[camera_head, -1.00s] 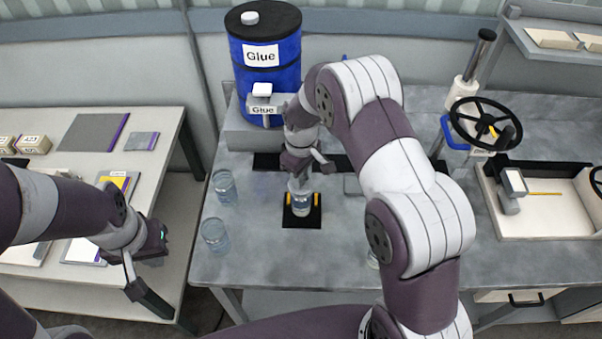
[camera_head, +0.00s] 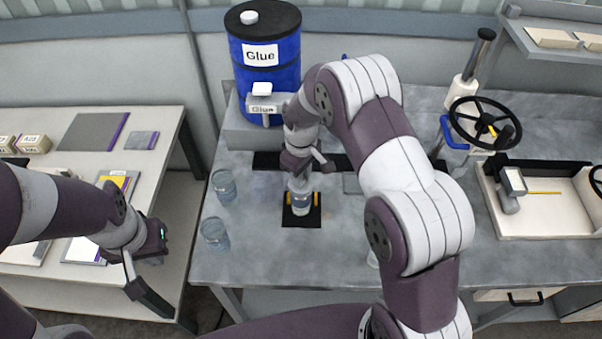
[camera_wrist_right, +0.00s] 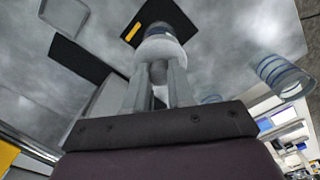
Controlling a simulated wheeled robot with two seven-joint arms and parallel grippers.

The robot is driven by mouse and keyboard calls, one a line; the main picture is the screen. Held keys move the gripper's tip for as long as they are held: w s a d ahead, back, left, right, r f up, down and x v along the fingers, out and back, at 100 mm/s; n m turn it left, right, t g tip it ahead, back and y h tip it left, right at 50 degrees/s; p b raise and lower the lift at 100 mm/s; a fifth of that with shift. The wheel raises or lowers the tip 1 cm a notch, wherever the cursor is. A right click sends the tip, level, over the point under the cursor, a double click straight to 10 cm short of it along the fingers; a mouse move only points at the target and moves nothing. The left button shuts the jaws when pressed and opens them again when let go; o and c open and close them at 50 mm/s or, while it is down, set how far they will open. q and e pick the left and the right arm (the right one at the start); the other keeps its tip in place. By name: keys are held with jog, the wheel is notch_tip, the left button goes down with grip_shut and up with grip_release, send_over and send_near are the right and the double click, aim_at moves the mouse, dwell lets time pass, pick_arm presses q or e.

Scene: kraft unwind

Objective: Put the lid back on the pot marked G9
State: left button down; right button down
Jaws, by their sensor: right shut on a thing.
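A clear pot with a bluish band (camera_head: 300,204) stands on a black mat with yellow marks, in front of the glue dispenser. My right gripper (camera_head: 300,178) points down directly over it. In the right wrist view its fingers (camera_wrist_right: 158,80) are shut on a pale round lid (camera_wrist_right: 158,48), which lies in line with the pot's mouth (camera_wrist_right: 158,29). I cannot tell whether the lid is fully seated. No G9 mark is legible. My left gripper (camera_head: 145,270) hangs beside the left table, away from the pot; its finger gap is not clear.
Two clear pots (camera_head: 223,187) (camera_head: 214,234) stand left of the mat. A blue glue drum (camera_head: 265,75) and its dispenser (camera_head: 265,103) stand behind. A black handwheel (camera_head: 485,124) and a white tray (camera_head: 545,222) are at right. My right arm covers the middle of the bench.

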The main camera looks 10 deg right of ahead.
jog(key=shift+f, duration=0.15)
dwell(0.8)
jog(key=shift+c, duration=2.1)
grip_release()
jog(key=shift+r+p, duration=2.7)
jog(key=shift+r, duration=0.9)
jog(key=shift+f, duration=0.1)
grip_shut()
jog(key=shift+f, duration=0.15)
